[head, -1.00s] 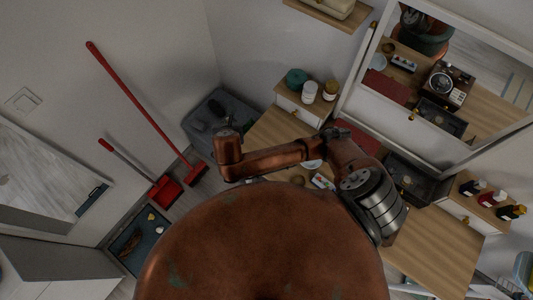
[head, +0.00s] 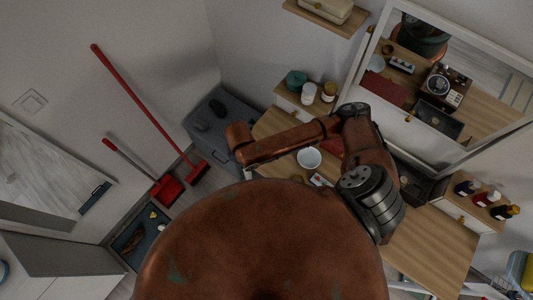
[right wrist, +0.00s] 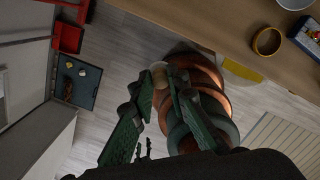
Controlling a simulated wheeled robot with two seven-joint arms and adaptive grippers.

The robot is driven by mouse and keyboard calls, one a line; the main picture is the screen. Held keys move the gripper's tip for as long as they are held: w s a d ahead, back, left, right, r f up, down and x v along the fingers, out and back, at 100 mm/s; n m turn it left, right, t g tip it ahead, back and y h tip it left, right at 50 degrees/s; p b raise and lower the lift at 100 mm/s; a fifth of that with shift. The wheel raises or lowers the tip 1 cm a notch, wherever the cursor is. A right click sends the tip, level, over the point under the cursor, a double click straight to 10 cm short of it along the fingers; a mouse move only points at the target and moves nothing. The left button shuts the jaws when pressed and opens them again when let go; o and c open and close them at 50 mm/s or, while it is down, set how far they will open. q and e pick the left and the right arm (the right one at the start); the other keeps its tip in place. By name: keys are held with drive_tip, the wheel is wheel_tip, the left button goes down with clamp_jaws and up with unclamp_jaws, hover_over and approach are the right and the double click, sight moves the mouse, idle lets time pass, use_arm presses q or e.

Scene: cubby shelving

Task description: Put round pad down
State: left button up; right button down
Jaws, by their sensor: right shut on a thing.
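In the right wrist view my right gripper (right wrist: 160,82) has green fingers that come together on a small pale tan thing (right wrist: 161,76). It may be the round pad, but it is small and dim, and the fingers partly cover it. It is held over the floor, beside the wooden counter (right wrist: 200,18) and clear of it. My left gripper is in neither view.
A white bowl (head: 309,158) stands on the counter, which carries a sink (head: 408,180). A grey box (head: 222,122) stands left of it. A red broom (head: 150,108) and dustpan (head: 168,190) are by the wall. A tan ring-like bowl (right wrist: 267,41) sits near the counter edge.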

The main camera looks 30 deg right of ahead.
drive_tip(key=s, duration=0.1)
drive_tip(key=s+d, duration=0.2)
drive_tip(key=shift+s+r+n+g, duration=0.1)
drive_tip(key=shift+s+n+g, duration=0.1)
drive_tip(key=shift+n+g, duration=0.15)
drive_tip(key=w+d+f, duration=0.2)
drive_tip(key=d, duration=0.1)
drive_tip(key=w+d+f, duration=0.3)
drive_tip(key=w+d+f+p, duration=0.1)
drive_tip(key=w+d+f, duration=0.2)
drive_tip(key=shift+w+d+f, duration=0.1)
drive_tip(key=shift+d+f, duration=0.1)
drive_tip(key=shift+d, duration=0.1)
drive_tip(key=shift+w+d+f, duration=0.1)
drive_tip(key=shift+f, duration=0.1)
drive_tip(key=shift+w+d+f+p, duration=0.15)
drive_tip(key=shift+f+p, duration=0.15)
drive_tip(key=shift+f, duration=0.3)
drive_tip(key=shift+w+d+f+p, duration=0.15)
drive_tip(key=shift+f+p, duration=0.1)
drive_tip(key=shift+f, duration=0.4)
drive_tip(key=shift+w+d+f+p, duration=0.15)
drive_tip(key=shift+f+p, duration=0.15)
drive_tip(key=shift+f, duration=0.3)
drive_tip(key=shift+s, duration=0.15)
drive_tip(key=c, duration=1.9)
unclamp_jaws()
